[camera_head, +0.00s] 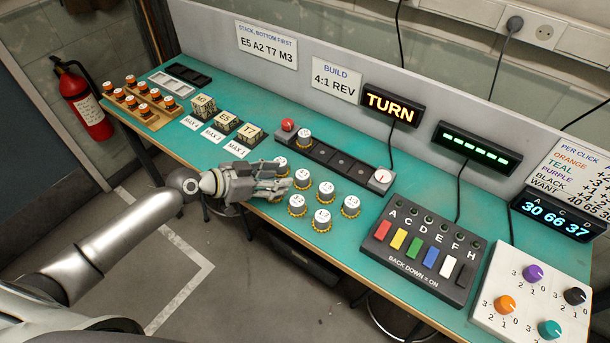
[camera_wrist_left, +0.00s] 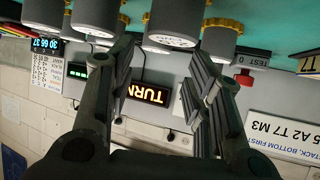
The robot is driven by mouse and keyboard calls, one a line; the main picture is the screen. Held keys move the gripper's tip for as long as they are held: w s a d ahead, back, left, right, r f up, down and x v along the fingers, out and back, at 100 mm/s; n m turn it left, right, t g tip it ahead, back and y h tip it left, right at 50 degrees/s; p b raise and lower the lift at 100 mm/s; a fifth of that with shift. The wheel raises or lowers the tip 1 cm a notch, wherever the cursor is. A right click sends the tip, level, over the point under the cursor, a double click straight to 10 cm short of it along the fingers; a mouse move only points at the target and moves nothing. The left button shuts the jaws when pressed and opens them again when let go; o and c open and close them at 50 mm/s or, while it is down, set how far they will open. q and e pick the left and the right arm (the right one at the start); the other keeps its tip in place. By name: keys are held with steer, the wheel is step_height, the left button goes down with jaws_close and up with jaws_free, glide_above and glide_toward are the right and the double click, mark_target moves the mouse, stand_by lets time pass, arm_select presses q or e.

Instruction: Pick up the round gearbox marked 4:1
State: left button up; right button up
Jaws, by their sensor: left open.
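Several round gearboxes, white on top with yellow toothed bases, stand upright on the teal bench, among them a rear one (camera_head: 302,179), a right one (camera_head: 351,206) and a front one (camera_head: 322,220). Their marks are too small to read surely, so I cannot tell which is 4:1. Another gearbox (camera_head: 305,138) sits in the dark tray (camera_head: 340,160). My left gripper (camera_head: 284,185) is open and empty at the left of the loose group, hiding part of it. In the left wrist view, its fingers (camera_wrist_left: 160,85) are spread, with gearboxes (camera_wrist_left: 172,28) beyond them, upside down.
A switch box (camera_head: 422,255) with coloured levers and a white knob panel (camera_head: 535,300) stand to the right. Marked blocks (camera_head: 226,122) and an orange-capped rack (camera_head: 140,105) stand to the left. A sign (camera_head: 337,80) reads "BUILD 4:1 REV"; a display (camera_head: 390,105) reads "TURN".

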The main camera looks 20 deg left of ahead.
mark_target(299, 176)
arm_select(q)
steer(key=shift+w+d+f, duration=0.2)
steer(key=shift+w+d, duration=0.15)
steer(key=shift+w, duration=0.1)
steer(key=shift+w+d+f, duration=0.2)
steer(key=shift+w+d, duration=0.05)
steer(key=p+x, duration=0.2)
steer(key=x, duration=0.2)
steer(key=shift+d+r, duration=0.15)
steer(key=shift+d, duration=0.1)
steer(key=shift+w+d+f+p, duration=0.3)
steer(key=shift+w+d+f, duration=0.1)
steer(key=shift+w, duration=0.05)
arm_select(e)
step_height(299, 176, up, 3)
steer(key=shift+d+f, duration=0.1)
steer(key=shift+s, duration=0.1)
arm_select(q)
steer(key=c, duration=0.7)
steer(key=shift+c, duration=0.7)
arm_select(e)
steer(key=shift+s+a, duration=0.25)
steer(key=shift+a, duration=0.1)
arm_select(q)
steer(key=shift+r, duration=0.2)
